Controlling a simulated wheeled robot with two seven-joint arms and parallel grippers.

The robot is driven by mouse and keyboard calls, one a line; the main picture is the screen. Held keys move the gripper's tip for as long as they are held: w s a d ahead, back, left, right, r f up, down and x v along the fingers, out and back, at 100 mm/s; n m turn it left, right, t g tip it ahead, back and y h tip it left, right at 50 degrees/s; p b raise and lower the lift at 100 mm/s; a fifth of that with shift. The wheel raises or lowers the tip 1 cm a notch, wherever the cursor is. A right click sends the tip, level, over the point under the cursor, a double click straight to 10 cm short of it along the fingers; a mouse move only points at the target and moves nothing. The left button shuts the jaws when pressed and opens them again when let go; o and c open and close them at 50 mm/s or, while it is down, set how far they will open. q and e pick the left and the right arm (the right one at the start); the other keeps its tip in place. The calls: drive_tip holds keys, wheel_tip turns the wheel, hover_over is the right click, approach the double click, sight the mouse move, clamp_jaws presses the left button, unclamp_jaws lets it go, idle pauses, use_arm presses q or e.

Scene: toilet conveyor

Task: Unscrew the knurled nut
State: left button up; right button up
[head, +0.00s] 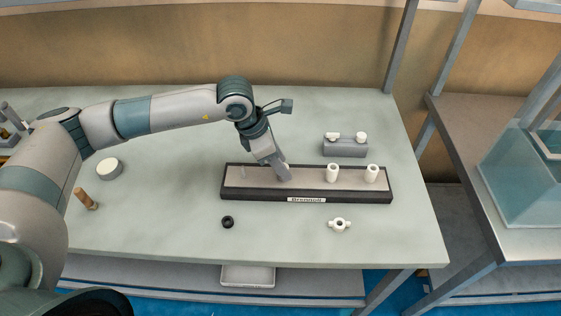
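My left gripper (283,174) reaches down onto the long dark-edged board (307,199) in the middle of the table. Its fingertips are at the board's top, left of two upright white cylinders (332,172). Whether the fingers are open or closed on something is too small to tell. I cannot make out a knurled nut; anything at the fingertips is hidden by the gripper. A black ring (228,222) lies on the table in front of the board. A white winged piece (339,225) lies in front of the board's right half. My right gripper is out of view.
A grey block (345,148) with white pieces on top stands behind the board. A round white disc (109,169) and a wooden peg-like piece (86,199) are at the left. The front of the table (170,235) is mostly clear. A side bench (480,130) stands at the right.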

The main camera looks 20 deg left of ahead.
use_arm(q)
clamp_jaws()
drive_tip(key=shift+r, duration=0.8)
idle(1.1)
drive_tip(key=shift+r+p, duration=0.45)
drive_tip(key=shift+r, duration=1.35)
